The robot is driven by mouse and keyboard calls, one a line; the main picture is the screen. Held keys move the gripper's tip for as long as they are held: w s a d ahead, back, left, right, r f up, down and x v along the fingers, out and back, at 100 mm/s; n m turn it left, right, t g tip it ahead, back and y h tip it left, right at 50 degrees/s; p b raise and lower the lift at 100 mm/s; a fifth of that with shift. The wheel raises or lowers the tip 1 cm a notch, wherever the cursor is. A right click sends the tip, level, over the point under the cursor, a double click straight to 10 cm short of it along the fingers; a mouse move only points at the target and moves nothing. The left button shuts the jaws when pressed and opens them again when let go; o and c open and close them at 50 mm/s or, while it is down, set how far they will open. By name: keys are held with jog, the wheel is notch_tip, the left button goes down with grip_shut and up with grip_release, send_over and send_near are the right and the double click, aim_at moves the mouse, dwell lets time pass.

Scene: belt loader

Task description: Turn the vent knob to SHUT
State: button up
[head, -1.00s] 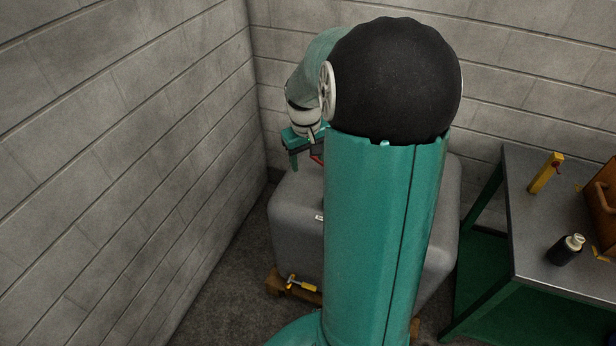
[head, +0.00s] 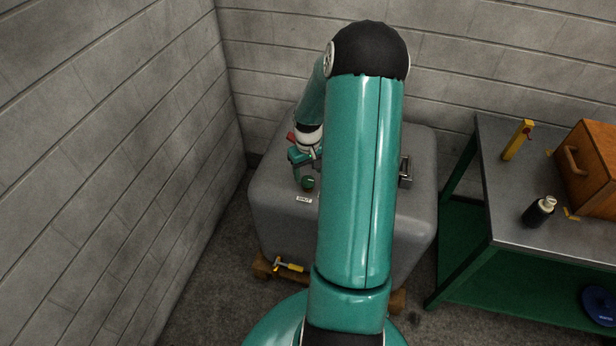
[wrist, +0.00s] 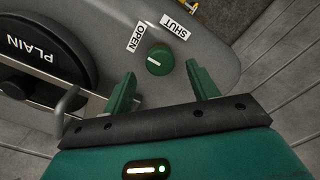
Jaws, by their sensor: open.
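The vent knob (wrist: 159,60) is a small round green knob with a white mark, on top of a grey tank (head: 270,208). In the wrist view the mark lies toward the left side of the knob. An OPEN label (wrist: 134,38) and a SHUT label (wrist: 175,27) sit just beyond it. The knob also shows in the head view (head: 308,183), with the SHUT label (head: 304,199) in front. My gripper (wrist: 161,72) is open and empty, its two green fingers spread to either side of the knob's line. The knob appears just beyond the fingertips, not gripped.
A black round cap marked PLAIN (wrist: 42,50) and a metal bar (wrist: 70,100) are close left of my fingers in the wrist view. A metal latch (head: 405,172) is on the tank's right. A workbench (head: 500,215) stands right; a block wall (head: 110,170) is left.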

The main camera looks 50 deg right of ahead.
aim_at(308, 180)
jog(key=shift+f, duration=1.65)
jog(key=c, duration=1)
